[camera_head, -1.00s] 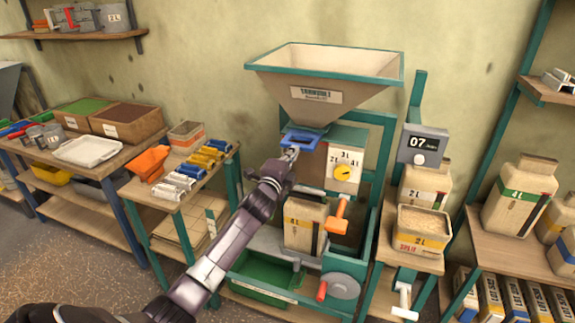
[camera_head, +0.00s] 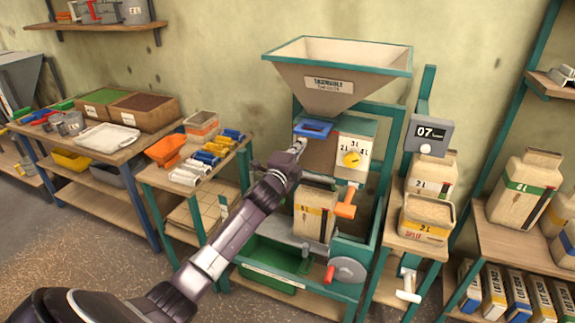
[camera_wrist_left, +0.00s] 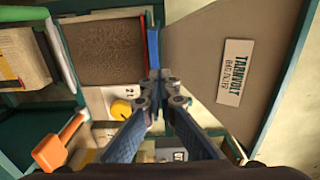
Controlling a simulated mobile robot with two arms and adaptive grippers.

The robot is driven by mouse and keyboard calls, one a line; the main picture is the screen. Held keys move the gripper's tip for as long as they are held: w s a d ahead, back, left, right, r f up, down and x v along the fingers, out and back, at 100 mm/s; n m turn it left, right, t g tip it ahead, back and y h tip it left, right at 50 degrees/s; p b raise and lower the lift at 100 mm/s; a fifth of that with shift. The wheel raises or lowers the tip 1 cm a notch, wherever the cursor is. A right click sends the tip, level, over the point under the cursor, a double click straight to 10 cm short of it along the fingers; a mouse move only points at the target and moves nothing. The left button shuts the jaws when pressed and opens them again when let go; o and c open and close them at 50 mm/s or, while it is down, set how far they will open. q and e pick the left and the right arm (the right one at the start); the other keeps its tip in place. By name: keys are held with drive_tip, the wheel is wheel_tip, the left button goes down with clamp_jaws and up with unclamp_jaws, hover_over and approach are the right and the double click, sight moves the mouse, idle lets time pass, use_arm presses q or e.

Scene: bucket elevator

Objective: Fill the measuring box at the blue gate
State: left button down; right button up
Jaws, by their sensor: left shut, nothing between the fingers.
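The blue gate (camera_head: 313,128) sits under the spout of the big hopper (camera_head: 335,92). It also shows edge-on as a blue strip in the left wrist view (camera_wrist_left: 153,45). Below the gate is the measuring box (camera_head: 315,156), whose face looks brown and grainy in the left wrist view (camera_wrist_left: 104,50). Beside it is a white scale plate with a yellow dial (camera_head: 351,158). My left gripper (camera_head: 298,148) is shut and empty, just below and left of the gate; in the left wrist view its tips (camera_wrist_left: 172,95) are near the gate's end. Whether they touch is unclear. My right gripper is not in view.
An orange handle (camera_head: 346,203) sticks out beside a sack (camera_head: 312,212) below the box. A red-knobbed crank wheel (camera_head: 346,270) and green tray (camera_head: 275,262) are lower. A bench with coloured rolls (camera_head: 210,155) stands left; a display reading 07 (camera_head: 430,136) stands right.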

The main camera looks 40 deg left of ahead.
use_arm(q)
drive_tip(key=b+v, duration=0.2)
drive_tip(key=v, duration=0.6)
drive_tip(key=shift+f, duration=0.35)
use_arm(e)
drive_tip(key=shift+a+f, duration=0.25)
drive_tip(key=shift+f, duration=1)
use_arm(q)
drive_tip(key=shift+a, duration=0.1)
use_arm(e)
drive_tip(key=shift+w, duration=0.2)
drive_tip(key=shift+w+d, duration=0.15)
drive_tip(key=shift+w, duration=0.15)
